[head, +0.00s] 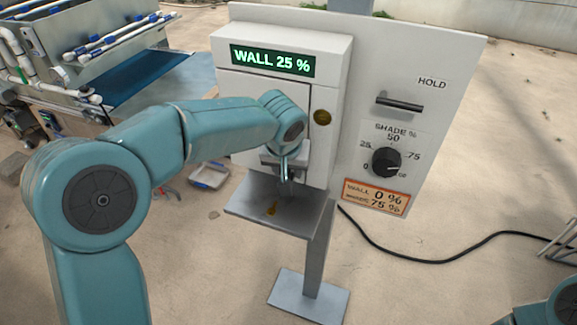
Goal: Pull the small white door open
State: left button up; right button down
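The small white door (240,85) is on the front of the white control box, under the green display reading WALL 25 %. It looks shut, and my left arm hides much of it. My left gripper (285,170) is at the lower part of the door, above the grey shelf. Its fingers point downward and are partly hidden by the wrist, so I cannot tell whether they are open or holding anything. I cannot see a door handle clearly. My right gripper is out of view; only a piece of my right arm shows at the lower right corner.
A grey shelf (262,218) juts out below the box. A brass round piece (322,117) is right of the door. The panel bears a HOLD bar handle (400,102) and a black SHADE knob (386,161). A black cable (430,260) lies on the floor.

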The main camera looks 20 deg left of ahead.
pick_arm(q)
jog(key=shift+w+f, duration=0.2)
jog(key=shift+f, duration=0.15)
grip_shut()
jog(key=shift+s, duration=0.1)
